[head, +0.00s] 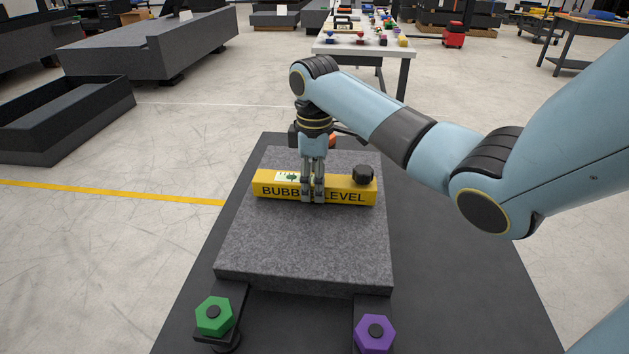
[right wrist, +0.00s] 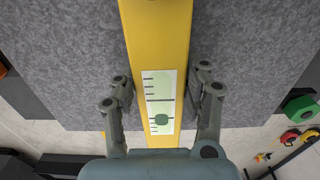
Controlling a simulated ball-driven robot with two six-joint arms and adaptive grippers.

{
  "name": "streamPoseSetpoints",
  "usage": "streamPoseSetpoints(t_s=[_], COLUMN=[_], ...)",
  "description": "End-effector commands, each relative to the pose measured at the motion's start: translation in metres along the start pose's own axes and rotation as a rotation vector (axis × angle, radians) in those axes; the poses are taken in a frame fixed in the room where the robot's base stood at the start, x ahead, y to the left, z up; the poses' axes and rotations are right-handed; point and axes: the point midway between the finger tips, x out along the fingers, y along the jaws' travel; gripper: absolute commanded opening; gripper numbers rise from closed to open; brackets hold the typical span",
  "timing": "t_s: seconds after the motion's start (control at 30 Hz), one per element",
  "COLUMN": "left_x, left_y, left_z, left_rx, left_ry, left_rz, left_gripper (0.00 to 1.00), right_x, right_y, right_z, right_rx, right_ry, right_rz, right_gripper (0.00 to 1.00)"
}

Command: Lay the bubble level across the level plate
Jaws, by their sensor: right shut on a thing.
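The yellow bubble level (head: 345,190) lies lengthwise from left to right over the far half of the grey granite level plate (head: 300,240). I cannot tell whether it rests on the plate or hangs just above it. My right gripper (head: 313,195) points down and is shut on the level near its middle, hiding part of its lettering. In the right wrist view the fingers (right wrist: 163,95) stand on both sides of the level (right wrist: 158,40). Its white scale shows a green bubble (right wrist: 162,119) off-centre, toward the lower end. My left gripper is not in view.
A green hex knob (head: 214,316) and a purple hex knob (head: 376,333) sit at the plate's near corners. A black knob (head: 364,174) shows by the level's right end. A table with small coloured items (head: 365,40) stands far behind. Open floor lies left.

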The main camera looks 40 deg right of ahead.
Motion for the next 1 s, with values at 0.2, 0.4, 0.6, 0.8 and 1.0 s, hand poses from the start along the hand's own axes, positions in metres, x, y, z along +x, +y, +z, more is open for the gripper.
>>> streamPoseSetpoints(t_s=[0.2,0.4,0.6,0.8,1.0], left_x=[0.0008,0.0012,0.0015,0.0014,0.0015], left_y=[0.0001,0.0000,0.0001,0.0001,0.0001], left_z=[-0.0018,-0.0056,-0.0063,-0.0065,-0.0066], left_rx=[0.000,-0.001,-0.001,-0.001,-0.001], left_ry=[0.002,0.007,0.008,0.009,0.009], left_rz=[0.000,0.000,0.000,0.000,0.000], left_gripper=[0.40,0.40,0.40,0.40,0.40], right_x=[0.0005,0.0033,0.0074,0.0076,0.0077], right_y=[0.0001,0.0001,0.0000,0.0001,0.0000], right_z=[-0.0003,-0.0003,-0.0002,-0.0002,0.0000], right_rx=[0.000,0.000,0.000,0.000,0.000], right_ry=[0.001,0.001,0.000,0.000,0.000], right_rz=[0.001,0.001,0.000,0.000,0.000], right_gripper=[0.00,0.00,0.00,0.67,0.72])
